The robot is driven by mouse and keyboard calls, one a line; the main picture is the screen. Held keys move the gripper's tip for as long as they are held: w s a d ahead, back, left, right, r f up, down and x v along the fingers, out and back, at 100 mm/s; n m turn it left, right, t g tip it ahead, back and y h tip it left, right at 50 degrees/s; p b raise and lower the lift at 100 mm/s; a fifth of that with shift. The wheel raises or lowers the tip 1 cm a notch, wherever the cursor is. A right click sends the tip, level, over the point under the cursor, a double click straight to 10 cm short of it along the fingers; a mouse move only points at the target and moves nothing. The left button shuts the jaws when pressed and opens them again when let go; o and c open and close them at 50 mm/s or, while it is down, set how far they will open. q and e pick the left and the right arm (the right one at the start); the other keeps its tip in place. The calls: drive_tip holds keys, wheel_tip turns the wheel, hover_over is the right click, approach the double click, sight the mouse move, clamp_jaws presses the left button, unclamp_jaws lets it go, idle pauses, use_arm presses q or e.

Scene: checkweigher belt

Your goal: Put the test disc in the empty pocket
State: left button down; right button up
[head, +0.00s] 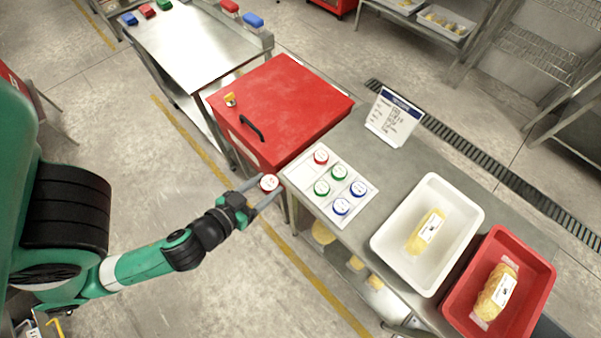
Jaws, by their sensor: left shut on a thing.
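My left gripper (266,190) is shut on the test disc (268,183), a red-rimmed disc with a white top. It holds the disc in the air, left of the white disc tray (367,199) and beside the table's left edge. The tray holds a red disc (321,156), two green discs (338,172) and two blue discs (357,189). The empty pocket (304,171) is at the tray's upper left, beside the red disc. The gap between the held disc and the tray looks small. My right gripper is not in view.
A red cabinet (285,95) stands just above the tray, close to the gripper. A sign (393,118) stands behind the tray. A white bin (389,250) and a red bin (548,270), each with a wrapped loaf, stand to the right. The floor left of the table is open.

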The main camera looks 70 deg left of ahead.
use_arm(q)
drive_tip(key=f+b+x, duration=0.1)
drive_tip(key=x, duration=0.4)
drive_tip(key=f+b+x, duration=0.1)
drive_tip(key=x, duration=0.4)
drive_tip(key=d+f+b+x, duration=0.1)
drive_tip(key=x, duration=0.4)
drive_tip(key=shift+s+a, duration=0.1)
drive_tip(key=shift+w+a+f+b, duration=0.15)
drive_tip(key=shift+f+b, duration=0.7)
drive_tip(key=shift+f, duration=1)
